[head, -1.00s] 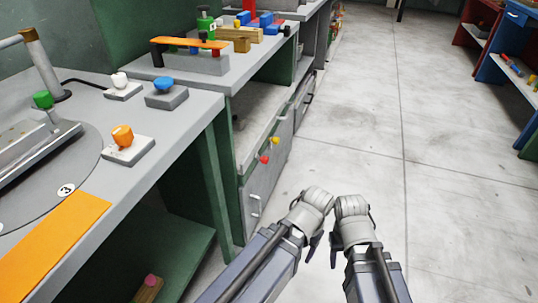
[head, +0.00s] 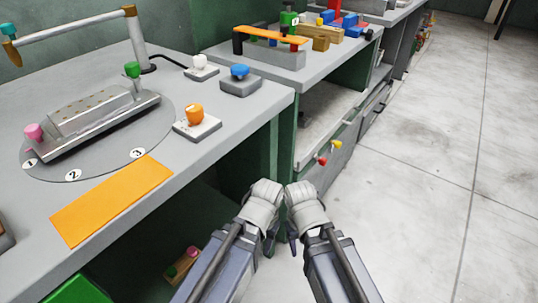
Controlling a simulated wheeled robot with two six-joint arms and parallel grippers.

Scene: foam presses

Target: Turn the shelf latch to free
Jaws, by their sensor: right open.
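I cannot tell for sure which part is the shelf latch. A red knob (head: 322,160) and a yellow knob (head: 336,144) stick out at the front edge of the open shelf (head: 318,128) under the far bench. My left gripper (head: 269,246) and right gripper (head: 291,240) hang side by side in front of the near bench, apart from the knobs. The right one is open. The left one's fingers are mostly hidden behind its wrist. Neither visibly holds anything.
The near bench carries a round numbered plate (head: 105,165), an orange knob (head: 195,114), a blue knob (head: 240,72), a white knob (head: 199,62) and an orange strip (head: 110,200). Below, its shelf holds a block with pink and green knobs (head: 182,262). Floor (head: 420,210) at right is clear.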

